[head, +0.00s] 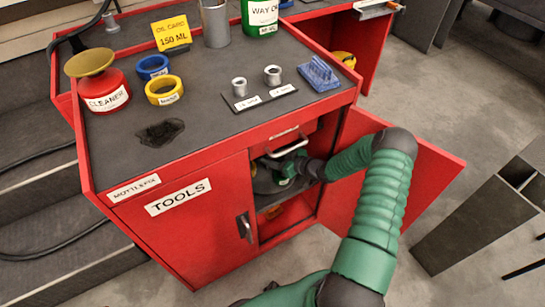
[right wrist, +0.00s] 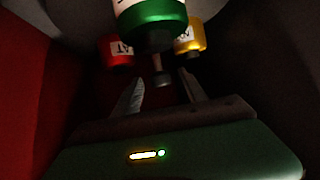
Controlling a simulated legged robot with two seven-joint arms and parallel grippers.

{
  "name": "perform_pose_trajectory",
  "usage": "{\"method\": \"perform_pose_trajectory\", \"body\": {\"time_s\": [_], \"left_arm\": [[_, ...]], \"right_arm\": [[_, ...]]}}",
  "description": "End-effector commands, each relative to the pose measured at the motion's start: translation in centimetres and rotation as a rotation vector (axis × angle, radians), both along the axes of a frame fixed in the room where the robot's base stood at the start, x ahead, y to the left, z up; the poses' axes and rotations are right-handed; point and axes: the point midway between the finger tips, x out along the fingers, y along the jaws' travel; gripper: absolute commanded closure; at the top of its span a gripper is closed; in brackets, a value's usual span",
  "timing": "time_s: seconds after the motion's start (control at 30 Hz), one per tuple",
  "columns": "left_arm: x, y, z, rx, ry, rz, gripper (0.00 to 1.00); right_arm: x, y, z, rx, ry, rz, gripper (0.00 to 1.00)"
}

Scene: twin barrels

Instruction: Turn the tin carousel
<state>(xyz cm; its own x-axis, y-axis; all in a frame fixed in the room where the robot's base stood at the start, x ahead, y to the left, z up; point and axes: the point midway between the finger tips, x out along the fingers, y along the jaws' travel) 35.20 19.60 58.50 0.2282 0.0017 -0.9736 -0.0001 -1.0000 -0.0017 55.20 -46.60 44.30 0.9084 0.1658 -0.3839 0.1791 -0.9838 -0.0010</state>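In the right wrist view, a green tin (right wrist: 153,22), a red tin (right wrist: 117,50) and a yellow tin (right wrist: 190,36) surround a small grey post (right wrist: 160,72). My right gripper (right wrist: 162,78) is inside the cabinet with its fingers apart, pointing toward the post and tins. I see nothing held between them; contact cannot be told. In the head view its hand (head: 287,167) is partly hidden. My left gripper is not in view.
The open red door (head: 436,172) stands right of my right arm. The cabinet's left door (head: 190,225), labelled TOOLS, is shut.

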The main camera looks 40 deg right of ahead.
Motion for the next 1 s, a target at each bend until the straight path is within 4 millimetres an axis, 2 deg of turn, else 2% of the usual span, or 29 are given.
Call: {"method": "perform_pose_trajectory", "body": {"time_s": [0.17,0.27,0.37,0.7,0.83,1.0], "left_arm": [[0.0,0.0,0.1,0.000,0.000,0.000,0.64],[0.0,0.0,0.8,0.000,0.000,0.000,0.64],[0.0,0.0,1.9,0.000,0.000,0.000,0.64],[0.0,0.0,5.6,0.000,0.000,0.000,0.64],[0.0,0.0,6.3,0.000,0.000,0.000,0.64],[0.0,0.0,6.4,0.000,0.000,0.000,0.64]], "right_arm": [[-0.1,0.0,0.1,0.000,0.000,0.000,0.51],[-1.0,-0.2,0.7,-0.001,0.002,-0.001,0.51],[-3.0,-0.6,1.8,0.001,0.003,-0.003,0.51],[-11.9,-2.3,5.4,0.001,0.003,-0.003,0.51],[-14.1,-2.7,6.1,0.000,0.002,-0.001,0.51],[-15.3,-2.8,6.3,0.002,0.001,-0.001,0.51]]}}
